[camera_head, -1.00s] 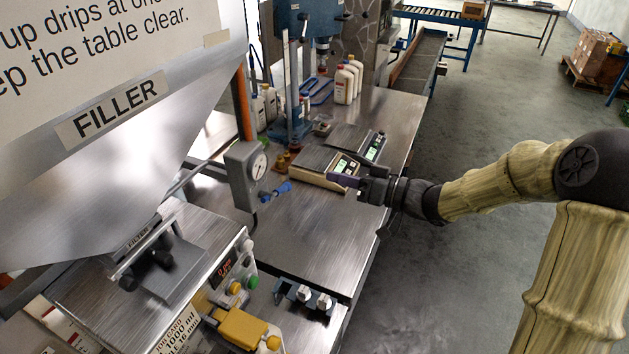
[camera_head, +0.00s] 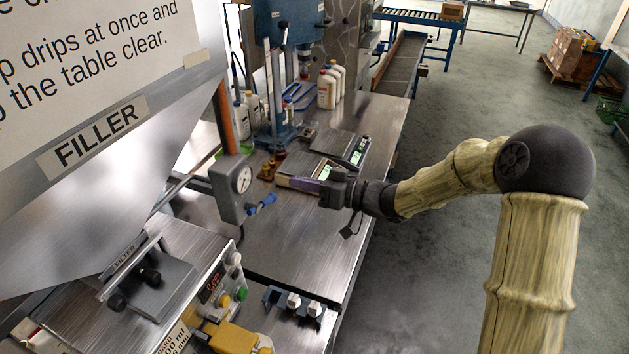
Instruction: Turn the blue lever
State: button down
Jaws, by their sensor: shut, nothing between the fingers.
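The blue lever (camera_head: 262,204) sticks out to the right below the round gauge (camera_head: 243,180) on its grey box, beside the filler. My gripper (camera_head: 283,181) is shut and empty. It points left above the steel table, a little up and to the right of the lever in the picture, and appears apart from it. Its fingers cover part of the scale behind them.
The scales (camera_head: 312,170) sit on the steel table (camera_head: 300,235) behind my gripper. White bottles (camera_head: 327,90) stand farther back. A blue bracket with white knobs (camera_head: 293,302) is at the front edge. The middle of the table is clear.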

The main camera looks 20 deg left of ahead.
jog(key=s+a+f+p, duration=0.1)
jog(key=a+f+p, duration=0.2)
jog(key=a, duration=0.2)
jog(key=shift+s+a+f, duration=0.15)
jog(key=shift+s+f, duration=0.1)
jog(key=shift+f, duration=0.15)
jog(key=shift+w, duration=0.1)
jog(key=shift+a, duration=0.1)
